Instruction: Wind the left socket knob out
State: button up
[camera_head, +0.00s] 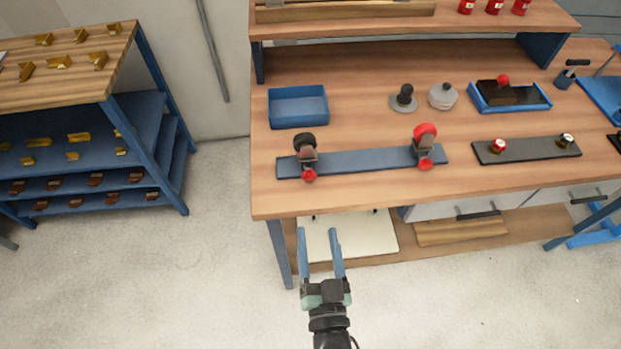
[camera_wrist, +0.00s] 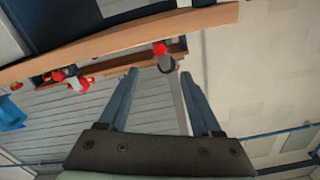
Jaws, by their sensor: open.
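A blue-grey rail (camera_head: 362,161) lies on the bench with two socket fixtures on it. The left fixture (camera_head: 307,155) has a black wheel (camera_head: 304,140) on top and a red knob (camera_head: 309,175) at its front. The right fixture has a red wheel (camera_head: 425,130) and a red knob (camera_head: 425,164). My gripper (camera_head: 317,231) is open and empty, in front of the bench's front edge and apart from the left fixture. In the wrist view, a red knob (camera_wrist: 160,48) with a grey part shows beyond my open fingers (camera_wrist: 160,73); I cannot tell how far its thread is out.
A blue bin (camera_head: 298,106) stands behind the left fixture. A dark plate (camera_head: 527,150) with two knobs lies right of the rail. The bench edge (camera_head: 350,205) lies between my gripper and the fixtures. A blue shelf rack (camera_head: 85,170) stands at left. The floor between is clear.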

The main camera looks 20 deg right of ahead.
aim_at(310, 179)
jog(key=x, duration=1.2)
jog(key=shift+w+d+f, duration=0.1)
jog(key=shift+w+d, duration=0.05)
jog(key=shift+w, duration=0.25)
jog(key=shift+c, duration=0.2)
grip_shut()
